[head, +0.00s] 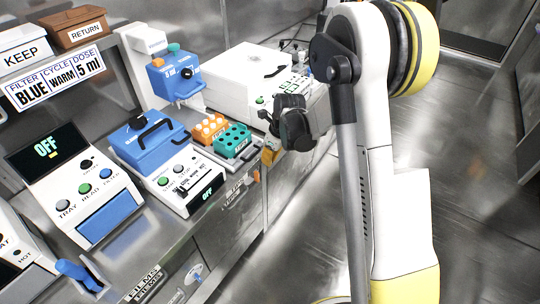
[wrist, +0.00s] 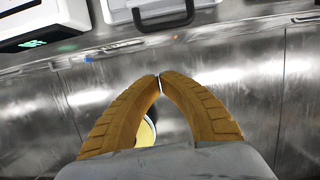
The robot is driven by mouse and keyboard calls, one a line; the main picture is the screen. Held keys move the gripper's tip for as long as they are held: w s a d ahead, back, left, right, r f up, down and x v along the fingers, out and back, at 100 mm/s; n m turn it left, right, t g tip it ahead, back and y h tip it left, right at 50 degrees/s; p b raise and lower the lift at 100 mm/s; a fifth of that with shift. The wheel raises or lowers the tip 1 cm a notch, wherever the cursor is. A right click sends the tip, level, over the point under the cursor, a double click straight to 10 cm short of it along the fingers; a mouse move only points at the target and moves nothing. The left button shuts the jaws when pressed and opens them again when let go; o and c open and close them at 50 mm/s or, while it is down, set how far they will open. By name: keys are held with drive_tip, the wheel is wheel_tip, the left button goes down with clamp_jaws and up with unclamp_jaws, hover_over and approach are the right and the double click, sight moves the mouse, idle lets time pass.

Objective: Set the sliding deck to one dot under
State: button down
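No part in view is clearly marked as the sliding deck, and its dots are too small to make out. My gripper (head: 268,153) hangs at the bench's front edge, just right of the teal rack (head: 232,141). In the wrist view my gripper (wrist: 159,77) has its two ribbed tan fingers meeting at the tips, with nothing held between them. It points at bare metal below a white device with a black handle (wrist: 163,20).
An orange rack (head: 209,128) stands beside the teal rack. A blue-lidded machine (head: 150,145), an OFF display console (head: 70,185) and a large white machine (head: 243,82) crowd the bench. A sign (head: 55,78) reads BLUE, WARM, 5 ml. The floor (head: 460,170) at right is clear.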

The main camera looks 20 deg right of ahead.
drive_tip(key=shift+w+a+f+b, duration=0.55)
drive_tip(key=shift+w+a+f, duration=0.2)
drive_tip(key=shift+w+f, duration=0.25)
drive_tip(key=shift+w+a+f+b, duration=0.5)
drive_tip(key=shift+w+a+f, duration=0.3)
drive_tip(key=shift+w, duration=0.25)
